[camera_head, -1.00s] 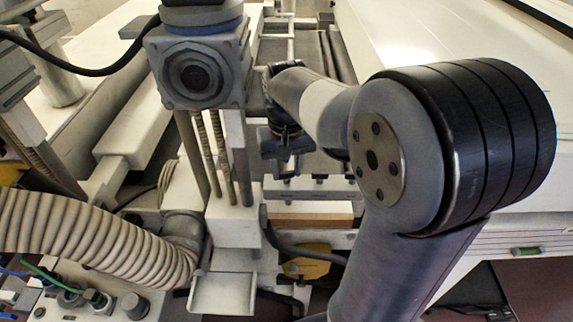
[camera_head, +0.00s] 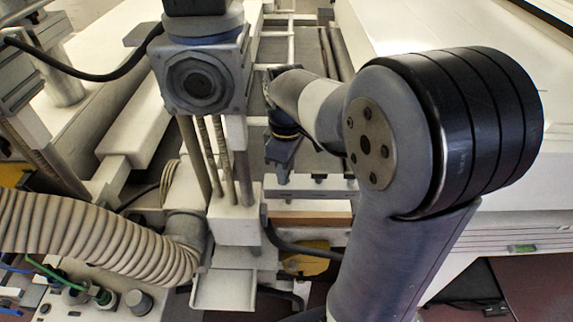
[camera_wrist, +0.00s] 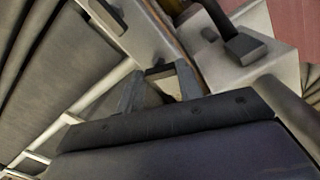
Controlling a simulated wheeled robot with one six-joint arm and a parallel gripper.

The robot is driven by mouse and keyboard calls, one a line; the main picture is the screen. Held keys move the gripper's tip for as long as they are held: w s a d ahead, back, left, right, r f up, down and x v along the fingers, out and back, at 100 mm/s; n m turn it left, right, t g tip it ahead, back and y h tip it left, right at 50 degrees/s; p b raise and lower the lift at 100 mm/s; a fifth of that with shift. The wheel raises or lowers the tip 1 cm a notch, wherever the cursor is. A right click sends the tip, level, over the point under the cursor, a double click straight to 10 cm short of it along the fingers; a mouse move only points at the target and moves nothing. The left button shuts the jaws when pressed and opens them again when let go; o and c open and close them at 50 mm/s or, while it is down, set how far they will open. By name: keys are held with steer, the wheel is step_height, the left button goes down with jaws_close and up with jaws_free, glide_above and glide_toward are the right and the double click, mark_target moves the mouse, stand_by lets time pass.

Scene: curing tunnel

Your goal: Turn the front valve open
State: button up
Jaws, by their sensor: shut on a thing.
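My gripper (camera_wrist: 160,88) shows in the wrist view with two grey fingers standing up from its dark palm. They are closed around a small pale piece with a dark edge (camera_wrist: 159,70), which appears to be the front valve's handle. The fingers and palm hide most of it, so I cannot tell how far it is turned.
A white bar (camera_head: 311,187) with dark blocks lies just below the gripper. A grey square-faced unit (camera_head: 200,80) on posts stands close on the left. A ribbed hose (camera_head: 90,235) and a dark cable (camera_head: 290,240) run nearby. A white housing (camera_head: 430,30) fills the right.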

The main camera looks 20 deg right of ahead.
steer(key=shift+n, duration=2.1)
steer(key=o, duration=1)
step_height(320, 180, up, 11)
steer(key=shift+f, duration=0.1)
